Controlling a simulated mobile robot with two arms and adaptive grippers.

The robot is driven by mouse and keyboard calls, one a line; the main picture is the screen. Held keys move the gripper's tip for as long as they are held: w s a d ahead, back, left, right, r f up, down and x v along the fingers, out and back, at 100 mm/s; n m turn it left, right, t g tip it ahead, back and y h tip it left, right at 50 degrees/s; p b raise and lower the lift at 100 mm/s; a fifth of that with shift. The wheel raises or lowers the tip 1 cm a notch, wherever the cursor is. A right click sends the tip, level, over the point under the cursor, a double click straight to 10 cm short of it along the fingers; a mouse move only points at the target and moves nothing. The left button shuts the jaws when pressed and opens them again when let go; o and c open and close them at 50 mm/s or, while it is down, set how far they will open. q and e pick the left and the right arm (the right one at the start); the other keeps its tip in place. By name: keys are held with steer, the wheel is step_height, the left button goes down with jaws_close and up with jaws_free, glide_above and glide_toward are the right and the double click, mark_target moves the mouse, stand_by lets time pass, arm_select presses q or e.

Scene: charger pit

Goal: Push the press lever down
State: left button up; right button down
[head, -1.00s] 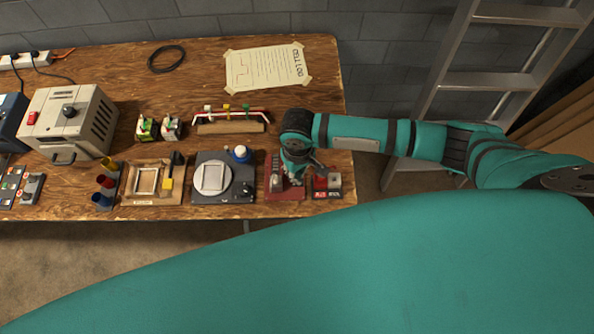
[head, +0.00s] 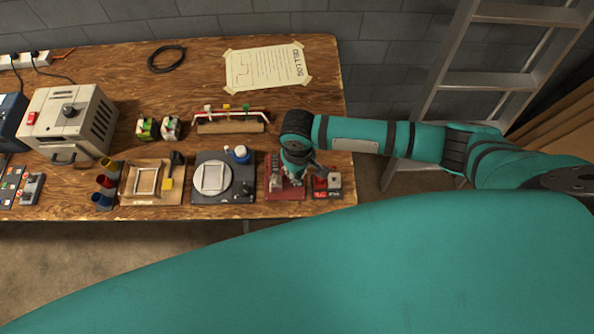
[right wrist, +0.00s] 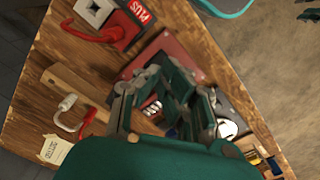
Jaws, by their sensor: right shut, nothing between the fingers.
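A dark red base plate (head: 285,194) lies near the front right of the table, with a grey upright part (head: 275,182) on it. My right gripper (head: 296,180) is shut and empty, pointing down over this plate. The plate also shows in the right wrist view (right wrist: 184,52), partly behind the gripper (right wrist: 172,88). My gripper and wrist hide much of what stands on the plate, so I cannot tell whether the fingers touch a lever. Just right stands a block with a red handle (right wrist: 80,33), labelled PLUS in the wrist view. My left gripper is out of view.
Left of the plate are a dark plate with a round disc (head: 213,177) and a wooden board with a frame (head: 147,181). A wooden rail with clips (head: 230,127) lies behind. The bare table (head: 325,100) behind the arm is clear. A ladder (head: 440,90) stands at right.

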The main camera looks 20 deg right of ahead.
steer(key=shift+f, duration=1.2)
steer(key=shift+s+f+b, duration=0.1)
steer(key=shift+f+b, duration=0.5)
steer(key=shift+f, duration=0.75)
step_height(320, 180, up, 9)
steer(key=p, duration=0.9)
steer(key=shift+f, duration=0.1)
steer(key=shift+f, duration=0.1)
stand_by(0.4)
